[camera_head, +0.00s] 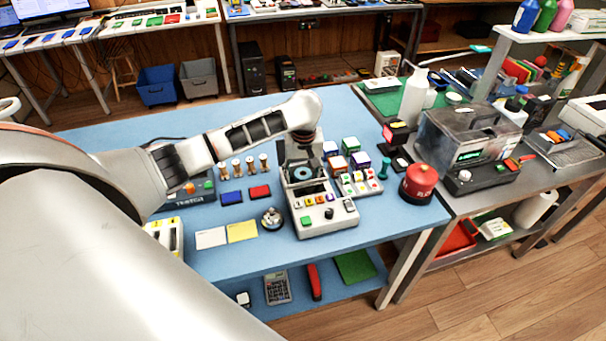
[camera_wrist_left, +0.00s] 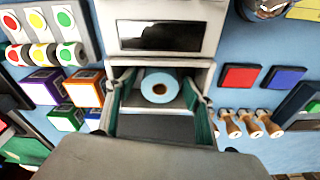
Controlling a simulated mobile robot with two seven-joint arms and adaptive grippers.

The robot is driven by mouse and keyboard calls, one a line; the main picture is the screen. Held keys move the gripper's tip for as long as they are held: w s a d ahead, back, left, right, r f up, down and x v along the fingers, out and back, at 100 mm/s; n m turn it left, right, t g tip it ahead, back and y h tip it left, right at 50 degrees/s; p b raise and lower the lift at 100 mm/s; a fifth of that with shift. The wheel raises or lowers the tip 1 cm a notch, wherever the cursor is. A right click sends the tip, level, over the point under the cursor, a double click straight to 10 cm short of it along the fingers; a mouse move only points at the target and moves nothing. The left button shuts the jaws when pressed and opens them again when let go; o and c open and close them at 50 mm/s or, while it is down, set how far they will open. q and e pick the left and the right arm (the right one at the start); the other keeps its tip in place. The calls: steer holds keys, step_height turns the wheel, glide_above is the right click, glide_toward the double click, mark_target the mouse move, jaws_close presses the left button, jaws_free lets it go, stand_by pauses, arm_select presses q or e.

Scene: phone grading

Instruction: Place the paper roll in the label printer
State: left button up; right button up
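The label printer (camera_head: 322,215) is a light grey machine on the blue table in the head view, with coloured buttons and a dark window; its window panel also shows in the wrist view (camera_wrist_left: 160,35). The paper roll (camera_wrist_left: 160,85), pale blue-white with a dark core, lies in the bay behind that panel; it also shows in the head view (camera_head: 302,174). My left gripper (camera_wrist_left: 159,90) reaches down over the bay. Its green-padded fingers stand apart on either side of the roll, with visible gaps. The roll's underside is hidden. My right gripper is not in view.
Coloured boxes (camera_head: 350,145) and a sticker-roll holder (camera_head: 360,183) stand right of the printer. Wooden stamps (camera_head: 243,166), ink pads (camera_head: 260,192) and a bell (camera_head: 272,218) are on the left. A red canister (camera_head: 418,183) stands near the table's right edge.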

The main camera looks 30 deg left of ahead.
mark_target(304, 177)
arm_select(q)
step_height(304, 177, up, 12)
steer(key=s+d, duration=0.1)
steer(key=shift+r, duration=0.15)
stand_by(0.6)
stand_by(0.4)
